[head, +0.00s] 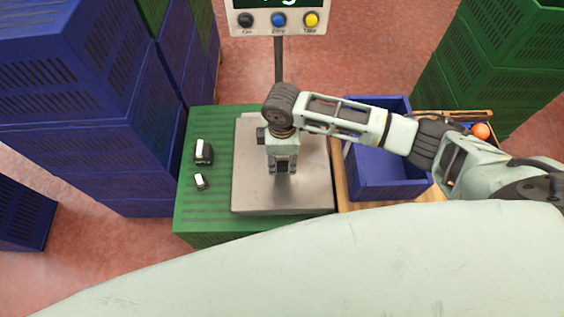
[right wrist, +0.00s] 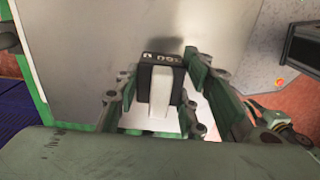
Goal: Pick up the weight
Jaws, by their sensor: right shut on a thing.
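My right gripper (head: 283,168) points down over the grey scale plate (head: 300,199). In the right wrist view the right gripper (right wrist: 158,92) is shut on a black weight (right wrist: 152,58) with a white handle, one finger on each side. The weight has white lettering on its edge. Whether it touches the plate or hangs just above it I cannot tell. In the head view the gripper mostly hides this weight. Two more black-and-white weights, a larger one (head: 204,152) and a smaller one (head: 201,182), stand on the green crate (head: 207,216) left of the plate. My left gripper is not in view.
The scale display (head: 278,19) with black, blue and yellow buttons stands on a post behind the plate. An open blue crate (head: 383,192) stands right of the plate, under my right arm. An orange (head: 480,131) shows farther right. Stacked blue crates (head: 78,156) and green crates (head: 505,49) flank the area.

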